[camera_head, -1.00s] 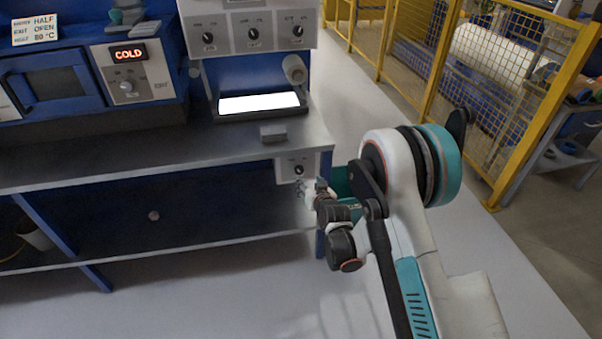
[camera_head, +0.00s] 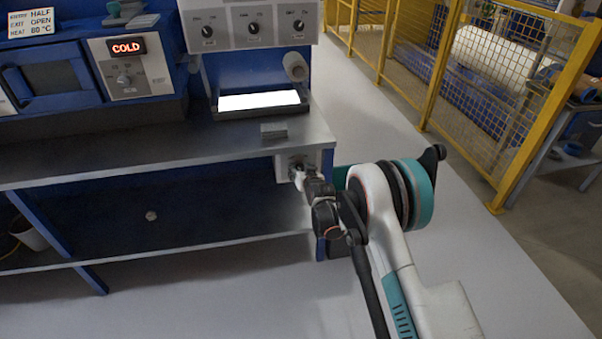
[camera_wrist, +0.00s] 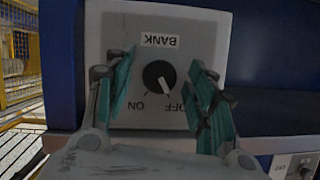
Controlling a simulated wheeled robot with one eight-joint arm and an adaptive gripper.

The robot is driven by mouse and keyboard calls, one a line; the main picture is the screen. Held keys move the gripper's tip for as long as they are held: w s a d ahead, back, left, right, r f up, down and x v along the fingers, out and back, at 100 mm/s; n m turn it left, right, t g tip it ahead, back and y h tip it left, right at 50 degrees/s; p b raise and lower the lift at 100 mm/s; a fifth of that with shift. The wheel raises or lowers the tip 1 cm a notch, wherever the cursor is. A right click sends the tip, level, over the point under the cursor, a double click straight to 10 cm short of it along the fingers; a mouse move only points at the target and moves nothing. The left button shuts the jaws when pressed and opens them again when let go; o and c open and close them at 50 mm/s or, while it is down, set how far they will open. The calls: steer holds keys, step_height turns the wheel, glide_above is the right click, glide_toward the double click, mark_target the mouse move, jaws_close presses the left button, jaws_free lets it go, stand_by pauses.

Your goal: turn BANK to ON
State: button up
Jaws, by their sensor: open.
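The BANK panel is a pale plate (camera_wrist: 204,30) with a round black knob (camera_wrist: 159,75), upside down in the wrist view. The knob's white pointer is turned toward the OFF mark, at lower right in that view; the ON mark is at lower left. My gripper (camera_wrist: 163,66) is open, its teal fingers on either side of the knob with gaps between. I cannot tell how far the fingertips are from the plate. In the head view the panel (camera_head: 281,171) hangs below the bench's right end, with my gripper (camera_head: 298,176) in front of it, hiding the knob.
The bench top (camera_head: 140,150) overhangs just above the panel, with a small grey block (camera_head: 273,130) on it. A lower shelf (camera_head: 190,245) runs beneath. A yellow mesh fence (camera_head: 470,95) stands to the right, with clear floor between.

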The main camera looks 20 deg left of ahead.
steer(key=c, duration=1.1)
steer(key=shift+o, duration=0.2)
steer(key=m+y, duration=0.2)
steer(key=m, duration=0.2)
steer(key=m+g+y, duration=0.1)
steer(key=m+y, duration=0.2)
steer(key=m, duration=0.1)
steer(key=shift+w+d+f, duration=0.1)
steer(key=shift+d+f, duration=0.05)
steer(key=shift+d, duration=0.05)
steer(key=shift+m, duration=0.4)
